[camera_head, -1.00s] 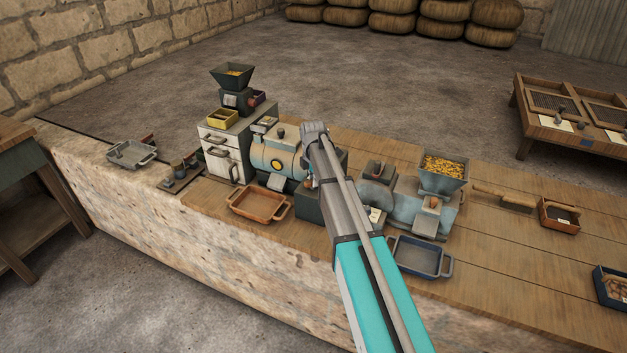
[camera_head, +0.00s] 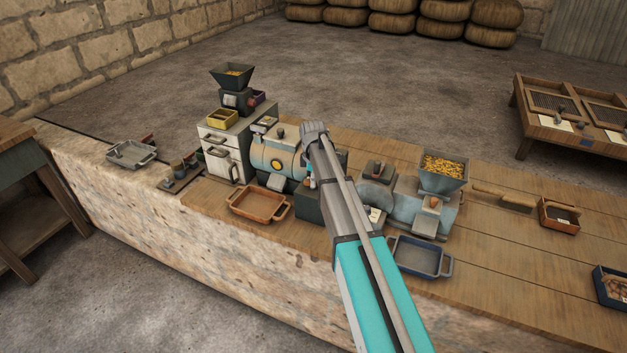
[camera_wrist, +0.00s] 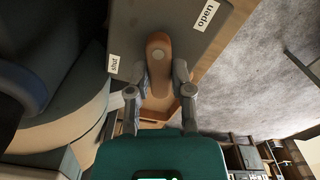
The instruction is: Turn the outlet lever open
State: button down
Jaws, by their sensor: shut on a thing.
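The outlet lever (camera_wrist: 158,60) is a rounded orange-brown handle with a round boss on its face, in the upper middle of the wrist view. It lies on a grey plate (camera_wrist: 176,17) with a "shut" label (camera_wrist: 114,64) to its left and an "open" label (camera_wrist: 206,14) to its upper right. The lever lies lengthwise, roughly upright in the picture, between the two labels. My gripper (camera_wrist: 166,76) is shut on the lever, one finger on each side. In the head view my arm covers the lever and the gripper.
On the bench, an orange tray (camera_head: 233,207) and a blue tray (camera_head: 398,268) lie near the front edge. A blue-grey machine with a grain hopper (camera_head: 443,183) stands right of my arm, and a rounded blue engine (camera_head: 262,153) stands left. A large dark rounded body (camera_wrist: 60,95) fills the wrist view's left side.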

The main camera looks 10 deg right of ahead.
jog(key=m, duration=0.4)
jog(key=shift+s+m, duration=0.15)
jog(key=shift+m, duration=0.15)
dwell(0.4)
jog(key=c, duration=0.5)
grip_release()
